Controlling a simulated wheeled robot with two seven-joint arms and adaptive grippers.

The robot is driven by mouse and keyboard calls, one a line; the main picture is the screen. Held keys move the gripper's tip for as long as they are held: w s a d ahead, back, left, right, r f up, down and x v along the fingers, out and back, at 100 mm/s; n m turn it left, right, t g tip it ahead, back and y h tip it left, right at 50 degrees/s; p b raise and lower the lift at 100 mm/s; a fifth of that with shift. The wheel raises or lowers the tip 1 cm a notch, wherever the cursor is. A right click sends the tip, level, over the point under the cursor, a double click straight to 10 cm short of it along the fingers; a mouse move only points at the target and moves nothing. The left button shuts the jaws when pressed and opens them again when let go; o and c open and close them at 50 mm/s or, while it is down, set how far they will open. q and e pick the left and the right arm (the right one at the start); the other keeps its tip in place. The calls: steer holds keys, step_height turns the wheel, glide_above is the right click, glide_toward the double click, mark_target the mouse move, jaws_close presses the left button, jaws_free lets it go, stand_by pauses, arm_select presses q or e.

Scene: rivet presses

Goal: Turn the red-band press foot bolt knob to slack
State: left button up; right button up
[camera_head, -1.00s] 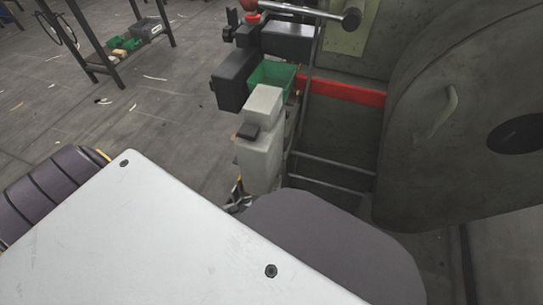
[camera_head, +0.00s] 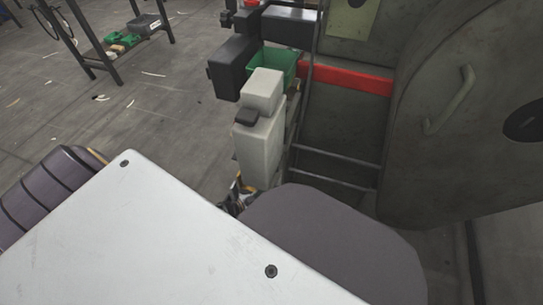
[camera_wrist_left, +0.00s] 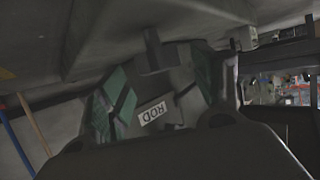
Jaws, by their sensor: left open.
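The press with the red band (camera_head: 345,80) stands at the upper right of the head view, a dark grey-green body with a rounded cover. I cannot make out its foot bolt knob. A small cluster of metallic parts (camera_head: 236,196) shows low beside the grey seat-shaped surface, too small to identify. My right gripper is out of view.
A light grey block (camera_head: 262,140) stands left of the press, before a green bin (camera_head: 275,66) and dark boxes. Thin bars (camera_head: 335,160) cross low at the press. A dark rack (camera_head: 95,40) stands far left. The floor between is open, with scattered strips.

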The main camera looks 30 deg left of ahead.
mark_target(270, 198)
arm_select(q)
steer(key=shift+b+x, duration=0.9)
steer(key=shift+x, duration=0.9)
steer(key=c, duration=1)
steer(key=shift+c, duration=0.2)
